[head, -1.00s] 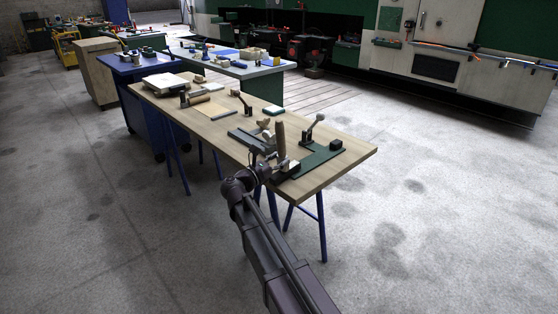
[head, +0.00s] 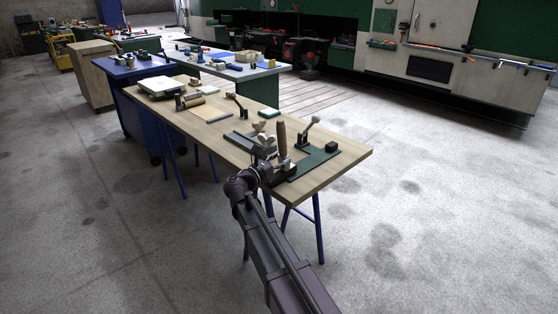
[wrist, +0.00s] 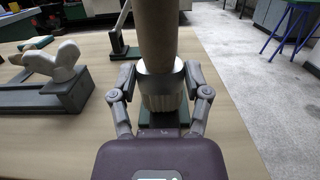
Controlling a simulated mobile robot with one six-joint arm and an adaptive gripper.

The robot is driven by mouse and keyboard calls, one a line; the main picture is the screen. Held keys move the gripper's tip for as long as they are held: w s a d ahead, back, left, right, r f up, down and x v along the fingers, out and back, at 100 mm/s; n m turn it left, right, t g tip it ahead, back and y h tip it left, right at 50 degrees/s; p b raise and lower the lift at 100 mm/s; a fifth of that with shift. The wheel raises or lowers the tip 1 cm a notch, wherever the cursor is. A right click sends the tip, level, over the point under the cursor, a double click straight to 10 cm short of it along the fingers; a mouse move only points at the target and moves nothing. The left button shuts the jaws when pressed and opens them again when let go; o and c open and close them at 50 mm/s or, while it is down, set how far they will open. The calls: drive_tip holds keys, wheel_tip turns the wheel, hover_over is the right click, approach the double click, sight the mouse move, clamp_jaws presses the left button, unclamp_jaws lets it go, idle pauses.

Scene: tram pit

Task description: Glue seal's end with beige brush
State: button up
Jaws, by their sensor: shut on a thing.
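My gripper (wrist: 162,95) is shut on the brush, its fingers on both sides of a silver ribbed collar (wrist: 160,72). The brush's brown wooden handle (wrist: 157,32) stands upright above the collar; it also shows in the head view (head: 281,136). The bristles are hidden, so I cannot tell what they touch. My gripper is above the near right part of the wooden workbench (head: 225,138), beside a green plate (head: 318,160). I cannot make out the seal or its end with certainty.
A dark block with a beige wing-shaped piece (wrist: 60,62) lies left of my gripper. A lever clamp (head: 306,131) stands on the green plate. Another lever clamp (head: 238,106) stands farther back. Open floor lies to the right.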

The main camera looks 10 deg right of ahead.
drive_tip(key=shift+w+d, duration=0.15)
drive_tip(key=shift+d, duration=0.05)
idle(0.3)
drive_tip(key=shift+w+d+r, duration=0.2)
drive_tip(key=shift+w+d, duration=0.2)
drive_tip(key=shift+d, duration=0.2)
drive_tip(key=shift+w, duration=0.1)
drive_tip(key=shift+x, duration=0.75)
drive_tip(key=shift+a+f, duration=0.1)
drive_tip(key=shift+f, duration=0.1)
drive_tip(key=shift+s+a, duration=0.5)
drive_tip(key=shift+s, duration=0.05)
drive_tip(key=shift+a, duration=0.1)
drive_tip(key=shift+s+a, duration=0.45)
drive_tip(key=shift+a, duration=0.15)
idle(0.4)
